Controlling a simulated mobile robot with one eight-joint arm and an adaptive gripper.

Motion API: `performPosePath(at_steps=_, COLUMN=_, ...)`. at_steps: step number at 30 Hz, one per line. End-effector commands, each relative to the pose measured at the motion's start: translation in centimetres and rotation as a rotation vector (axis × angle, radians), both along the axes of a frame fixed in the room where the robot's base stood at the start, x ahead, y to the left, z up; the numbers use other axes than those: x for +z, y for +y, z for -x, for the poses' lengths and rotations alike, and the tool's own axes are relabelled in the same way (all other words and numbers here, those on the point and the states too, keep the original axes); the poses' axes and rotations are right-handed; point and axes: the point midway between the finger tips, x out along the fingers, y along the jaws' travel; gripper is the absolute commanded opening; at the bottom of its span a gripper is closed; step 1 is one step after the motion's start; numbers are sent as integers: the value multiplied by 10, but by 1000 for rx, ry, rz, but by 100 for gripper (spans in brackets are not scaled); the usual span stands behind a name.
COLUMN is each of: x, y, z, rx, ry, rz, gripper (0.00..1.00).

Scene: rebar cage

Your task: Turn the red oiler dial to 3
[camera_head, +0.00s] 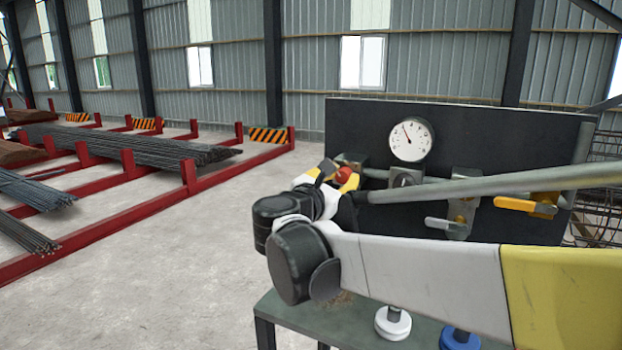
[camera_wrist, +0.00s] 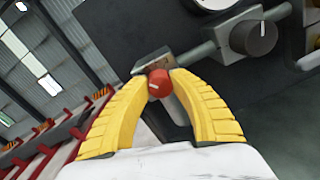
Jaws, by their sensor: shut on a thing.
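The red oiler dial (camera_wrist: 159,83) is a small red knob with a pale mark on its face, in the upper middle of the wrist view. It sits on a grey metal fitting (camera_wrist: 155,61) on the dark panel. My gripper (camera_wrist: 160,80) has yellow ribbed fingers, shut on the dial from both sides. In the head view the red dial (camera_head: 343,175) shows small at the panel's left end, partly hidden by my gripper (camera_head: 340,174). The numbers around the dial are too small to read, so its setting cannot be told.
A round white gauge (camera_head: 411,139) is mounted on the dark panel (camera_head: 460,125). A black knob (camera_wrist: 254,37) sits on the pipe right of the dial. A white-handled valve (camera_head: 447,224) and an orange-handled valve (camera_head: 528,205) are further right. White (camera_head: 393,323) and blue (camera_head: 460,339) round items sit on the bench below.

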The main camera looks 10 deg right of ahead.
Motion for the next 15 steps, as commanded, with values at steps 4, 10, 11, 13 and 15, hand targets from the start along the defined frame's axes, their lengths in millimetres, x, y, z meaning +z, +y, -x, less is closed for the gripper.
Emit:
performPosePath(at_steps=4, x=-1, y=0, z=0, rx=1, ry=-62, rz=-84, gripper=0)
performPosePath(at_steps=10, x=-2, y=0, z=0, rx=0, ry=-170, rz=-233, gripper=0)
performPosePath(at_steps=11, x=-2, y=-1, z=0, rx=0, ry=-187, rz=-255, gripper=0)
performPosePath(at_steps=13, x=-1, y=-1, z=0, rx=1, ry=-226, rz=-309, gripper=0)
performPosePath(at_steps=15, x=-1, y=-1, z=0, rx=0, ry=-266, rz=-363, gripper=0)
